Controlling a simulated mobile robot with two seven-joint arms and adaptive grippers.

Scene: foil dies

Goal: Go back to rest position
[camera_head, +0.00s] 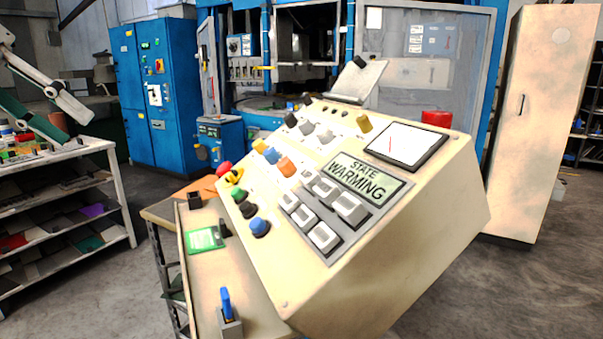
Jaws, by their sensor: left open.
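My right gripper is not in view.
A white shelf unit (122,190) with coloured items stands at the left. A narrow side panel (240,275) with a blue-handled lever (226,303) adjoins the console. Behind are a blue cabinet (128,105), a blue-framed machine and a cream locker (538,110). Grey floor is clear at the right.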

